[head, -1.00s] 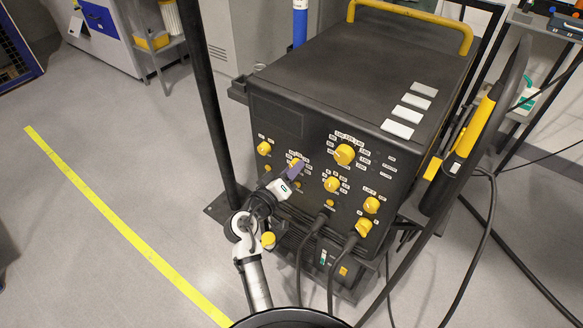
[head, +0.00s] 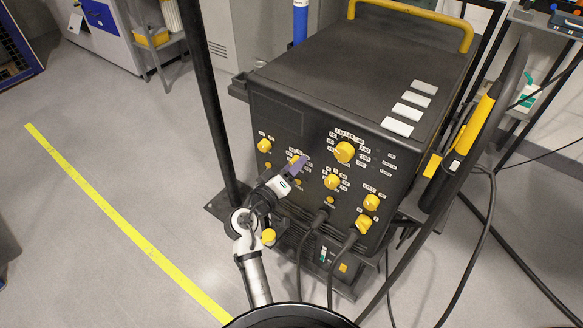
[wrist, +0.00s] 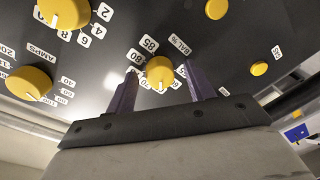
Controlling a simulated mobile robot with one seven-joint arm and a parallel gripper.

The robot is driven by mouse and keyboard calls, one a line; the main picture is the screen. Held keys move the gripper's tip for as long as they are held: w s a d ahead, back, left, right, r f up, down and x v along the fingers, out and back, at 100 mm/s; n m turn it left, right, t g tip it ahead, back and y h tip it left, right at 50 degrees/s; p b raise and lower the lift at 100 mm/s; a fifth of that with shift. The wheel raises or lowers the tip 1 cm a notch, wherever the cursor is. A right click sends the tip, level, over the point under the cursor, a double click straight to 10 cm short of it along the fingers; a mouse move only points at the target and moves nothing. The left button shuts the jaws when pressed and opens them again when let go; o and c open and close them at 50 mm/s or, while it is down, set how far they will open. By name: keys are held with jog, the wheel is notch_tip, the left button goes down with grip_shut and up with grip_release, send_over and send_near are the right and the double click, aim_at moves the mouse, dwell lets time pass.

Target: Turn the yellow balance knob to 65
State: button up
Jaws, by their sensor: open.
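The yellow balance knob (wrist: 159,72) is on the dark front panel under the "BAL %" label, with a ring of white number tags around it. An "85" tag is readable; several others are partly hidden or too small. Its white pointer line points toward my gripper in the wrist view. My gripper (wrist: 162,84) is open, with one purple finger on each side of the knob and gaps visible. In the head view my gripper (head: 297,164) is at the panel's left half, and its fingers largely cover the knob.
Other yellow knobs surround it: a large one (head: 344,152), a middle one (head: 332,181) and a left one (head: 264,146). Black cables (head: 308,245) hang from the lower panel. A dark upright post (head: 208,90) stands left of the machine, close to my arm.

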jog(key=b+v, duration=0.3)
jog(key=v, duration=1.1)
jog(key=shift+d, duration=0.1)
